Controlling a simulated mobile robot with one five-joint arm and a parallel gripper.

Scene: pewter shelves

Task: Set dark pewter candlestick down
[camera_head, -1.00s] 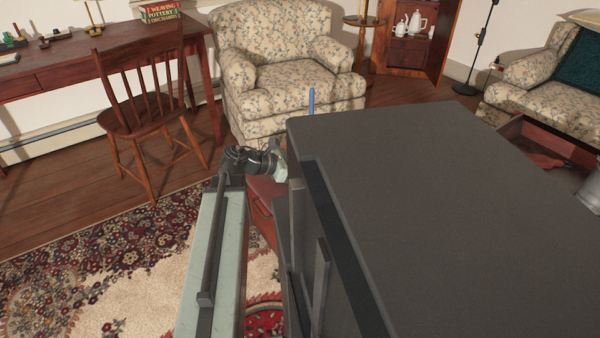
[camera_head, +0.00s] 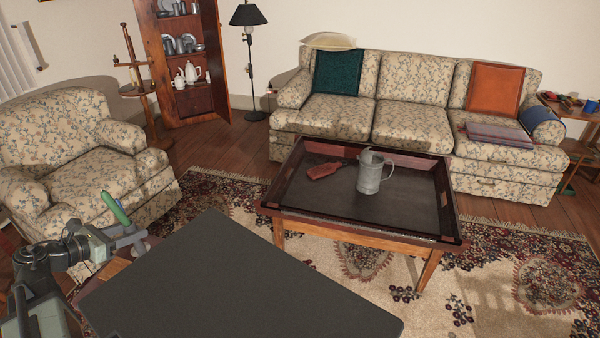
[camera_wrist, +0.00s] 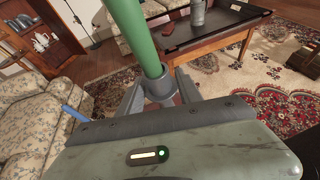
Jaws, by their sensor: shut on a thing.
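My gripper (camera_wrist: 160,84) is shut on a grey pewter candlestick (camera_wrist: 160,91) that carries a long green candle (camera_wrist: 136,30). The candlestick's cup shows between the two fingers, and its lower part is hidden by the gripper body. In the head view, my gripper (camera_head: 132,238) is at the lower left, in front of the flowered armchair, and the green candle (camera_head: 115,207) leans to the upper left. I cannot tell what lies directly beneath the candlestick.
A coffee table (camera_head: 288,211) with a dark tray top holds a grey tankard (camera_head: 370,173) and a dark red item (camera_head: 324,170). A blue stick (camera_wrist: 73,112) shows in the wrist view. Patterned rug (camera_head: 450,285) is open at the right.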

